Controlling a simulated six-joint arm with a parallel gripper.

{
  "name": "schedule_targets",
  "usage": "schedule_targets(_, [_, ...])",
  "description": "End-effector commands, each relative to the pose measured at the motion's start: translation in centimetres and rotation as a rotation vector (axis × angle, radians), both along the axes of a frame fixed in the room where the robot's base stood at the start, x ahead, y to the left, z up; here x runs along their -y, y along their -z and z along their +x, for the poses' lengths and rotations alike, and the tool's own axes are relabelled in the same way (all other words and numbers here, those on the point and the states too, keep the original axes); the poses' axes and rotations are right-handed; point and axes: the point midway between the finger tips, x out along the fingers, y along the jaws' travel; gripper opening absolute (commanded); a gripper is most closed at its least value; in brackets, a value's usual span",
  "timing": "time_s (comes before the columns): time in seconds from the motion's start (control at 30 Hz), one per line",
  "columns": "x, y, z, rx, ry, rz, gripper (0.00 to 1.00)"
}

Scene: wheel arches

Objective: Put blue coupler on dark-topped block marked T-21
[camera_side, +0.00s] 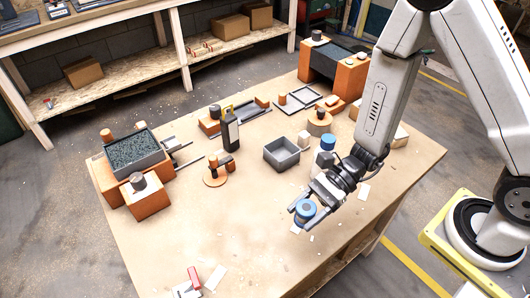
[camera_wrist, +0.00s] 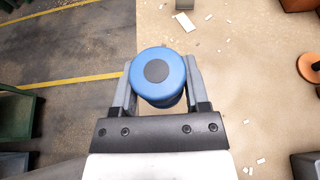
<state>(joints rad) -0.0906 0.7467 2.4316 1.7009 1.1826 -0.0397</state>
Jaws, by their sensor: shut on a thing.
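My gripper (camera_side: 304,210) is shut on the blue coupler, a short blue cylinder (camera_wrist: 178,90) with a dark round centre on its top. In the wrist view the coupler sits upright between the two grey fingers of my gripper (camera_wrist: 160,80). In the side view it is held over the front right part of the table. Two larger orange blocks have dark tops: one at the left (camera_side: 133,152) and one at the back right (camera_side: 335,62). I cannot read a T-21 mark on either.
A grey open bin (camera_side: 282,153) stands mid-table, with a dark upright bottle-like thing (camera_side: 230,132) left of it. A second blue-topped cylinder (camera_side: 328,143) stands behind my gripper. Small orange parts and trays lie farther back. The front left of the table (camera_side: 170,235) is mostly clear.

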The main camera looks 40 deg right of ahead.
Motion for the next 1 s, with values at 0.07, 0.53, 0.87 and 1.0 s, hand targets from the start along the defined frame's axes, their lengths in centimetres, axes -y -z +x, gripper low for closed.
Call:
schedule_targets(0.07, [0.0,0.0,0.0,0.000,0.000,0.000,0.03])
schedule_targets(0.53, [0.0,-3.4,0.0,0.005,-0.001,0.001,0.03])
schedule_targets(0.87, [0.0,-7.9,0.1,0.006,0.000,0.000,0.03])
schedule_targets(1.0, [0.0,-9.1,0.0,0.003,0.000,0.000,0.03])
